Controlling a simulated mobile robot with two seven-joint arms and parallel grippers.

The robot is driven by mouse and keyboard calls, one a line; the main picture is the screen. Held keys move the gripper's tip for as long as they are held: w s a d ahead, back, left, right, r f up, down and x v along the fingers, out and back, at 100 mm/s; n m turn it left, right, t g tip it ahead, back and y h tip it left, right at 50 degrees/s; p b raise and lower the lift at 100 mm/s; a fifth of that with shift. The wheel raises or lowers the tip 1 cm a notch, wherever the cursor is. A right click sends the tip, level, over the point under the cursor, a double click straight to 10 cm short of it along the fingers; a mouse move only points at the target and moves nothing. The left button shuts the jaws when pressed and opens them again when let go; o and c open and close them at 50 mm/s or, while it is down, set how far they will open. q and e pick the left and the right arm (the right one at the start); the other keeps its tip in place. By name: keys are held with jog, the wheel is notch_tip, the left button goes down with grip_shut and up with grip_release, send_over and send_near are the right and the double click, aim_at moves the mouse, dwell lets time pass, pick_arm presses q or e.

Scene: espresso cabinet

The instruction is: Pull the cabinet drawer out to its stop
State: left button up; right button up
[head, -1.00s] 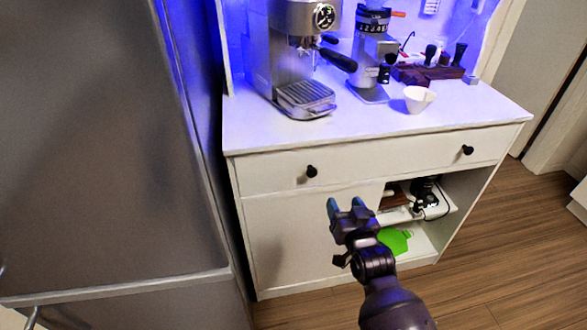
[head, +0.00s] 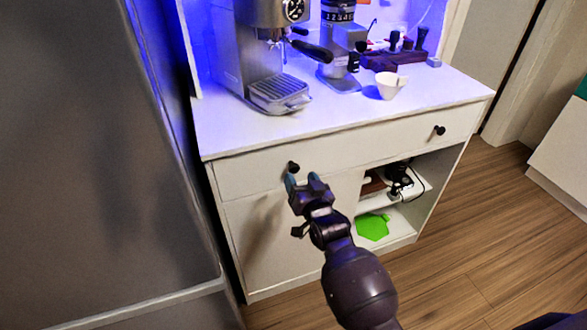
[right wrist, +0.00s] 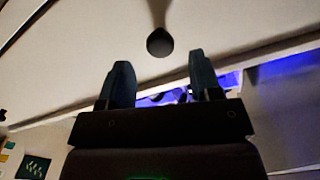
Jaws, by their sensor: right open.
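The white cabinet drawer (head: 365,143) appears closed, its front flush below the countertop. It has two round black knobs, a left knob (head: 293,166) and a right knob (head: 440,130). My right gripper (head: 303,180) is open and empty, just below and in front of the left knob. In the right wrist view the left knob (right wrist: 160,42) sits ahead of the gap between my two blue-tipped fingers (right wrist: 160,82), not gripped. My left gripper is not in view.
An espresso machine (head: 262,55), a grinder (head: 342,45) and a white cup (head: 390,84) stand on the countertop. Below the drawer is an open shelf with a green item (head: 373,227). A tall grey surface (head: 90,180) stands close on the left. Wooden floor is clear at right.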

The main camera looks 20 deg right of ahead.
aim_at(295, 170)
jog(key=shift+w+a+b, duration=0.1)
jog(key=shift+w+b, duration=0.25)
jog(key=shift+w, duration=2.25)
jog(key=shift+c, duration=0.4)
grip_shut()
